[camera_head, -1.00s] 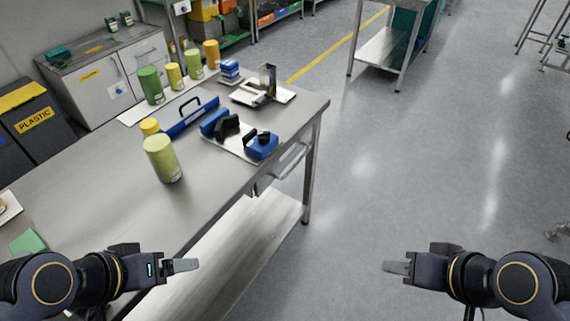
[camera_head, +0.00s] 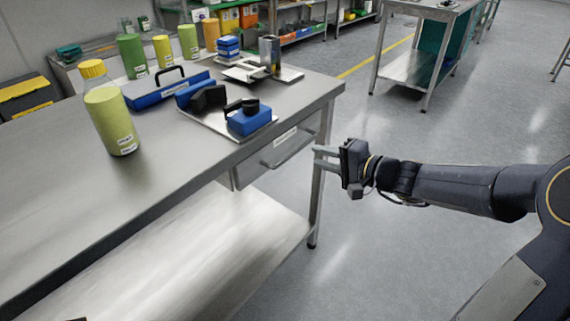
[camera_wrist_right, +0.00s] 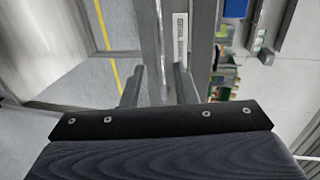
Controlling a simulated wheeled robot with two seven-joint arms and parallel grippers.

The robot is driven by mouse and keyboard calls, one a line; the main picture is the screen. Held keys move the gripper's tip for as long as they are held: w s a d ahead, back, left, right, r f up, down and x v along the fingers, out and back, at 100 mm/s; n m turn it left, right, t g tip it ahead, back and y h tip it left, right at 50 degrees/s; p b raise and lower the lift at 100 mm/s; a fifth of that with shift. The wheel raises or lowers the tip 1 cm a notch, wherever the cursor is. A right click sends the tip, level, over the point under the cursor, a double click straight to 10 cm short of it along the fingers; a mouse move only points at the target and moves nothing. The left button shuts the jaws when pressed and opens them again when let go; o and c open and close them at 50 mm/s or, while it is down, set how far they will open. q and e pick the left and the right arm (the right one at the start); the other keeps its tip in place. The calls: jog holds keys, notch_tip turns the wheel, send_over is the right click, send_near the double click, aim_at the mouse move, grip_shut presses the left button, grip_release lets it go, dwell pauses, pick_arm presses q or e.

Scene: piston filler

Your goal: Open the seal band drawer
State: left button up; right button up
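The grey drawer (camera_head: 270,160) sits under the near right corner of the steel table and looks shut. Its front carries a pale label (camera_head: 285,138) and a bar handle (camera_head: 288,158). In the right wrist view the label (camera_wrist_right: 180,40) appears turned on its side, with the thin handle bar (camera_wrist_right: 160,50) beside it. My right gripper (camera_head: 318,158) is open and empty, just right of the handle's right end in the head view. In the wrist view its two fingers (camera_wrist_right: 158,88) stand apart on either side of the bar's line; contact cannot be told.
The steel table (camera_head: 60,170) holds a yellow-capped bottle (camera_head: 110,120), a blue carrier (camera_head: 165,88) and a tray with blue and black parts (camera_head: 250,118). A table leg (camera_head: 317,200) stands close to my right gripper.

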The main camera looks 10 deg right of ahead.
aim_at(300, 150)
jog(key=x, duration=0.8)
jog(key=shift+w+b, duration=0.15)
jog(key=shift+b, duration=0.15)
grip_shut()
